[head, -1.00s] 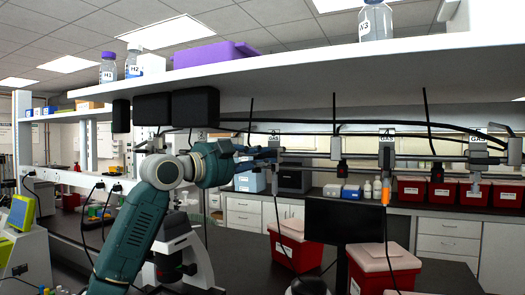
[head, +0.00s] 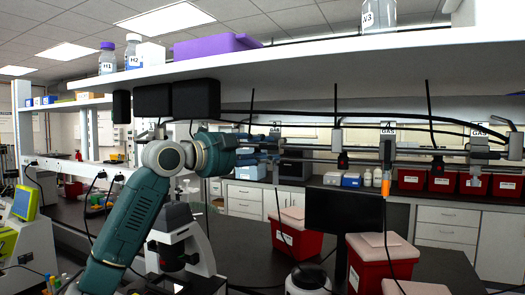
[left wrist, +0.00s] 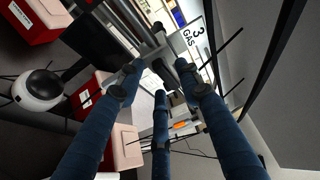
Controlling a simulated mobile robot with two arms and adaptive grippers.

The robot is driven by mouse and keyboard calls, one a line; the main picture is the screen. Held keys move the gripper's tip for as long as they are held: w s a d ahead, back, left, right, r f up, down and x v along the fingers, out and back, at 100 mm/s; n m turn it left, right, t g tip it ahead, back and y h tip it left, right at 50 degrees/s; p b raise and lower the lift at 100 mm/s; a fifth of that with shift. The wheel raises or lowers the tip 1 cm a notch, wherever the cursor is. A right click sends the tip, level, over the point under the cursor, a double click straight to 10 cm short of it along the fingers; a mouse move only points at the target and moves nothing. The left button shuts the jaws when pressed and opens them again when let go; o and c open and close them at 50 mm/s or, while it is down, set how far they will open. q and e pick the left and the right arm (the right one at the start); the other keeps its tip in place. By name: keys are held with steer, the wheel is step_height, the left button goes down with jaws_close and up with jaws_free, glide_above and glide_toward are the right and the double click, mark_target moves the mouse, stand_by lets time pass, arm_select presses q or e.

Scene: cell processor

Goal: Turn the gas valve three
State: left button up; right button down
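The gas valve three is a grey fitting (left wrist: 157,50) under a white "3 GAS" label (left wrist: 193,40) in the left wrist view. My right gripper is not in view.
Another GAS fitting (head: 386,150) hangs further right, with black cables along the rail. A shelf (head: 330,65) runs above the arm. A microscope (head: 180,245), a dark monitor (head: 328,225) and red bins with pale lids (head: 382,258) stand on the bench below.

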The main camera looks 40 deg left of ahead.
arm_select(q)
steer(key=s+a, duration=0.1)
steer(key=s, duration=1.1)
steer(key=shift+r, duration=0.15)
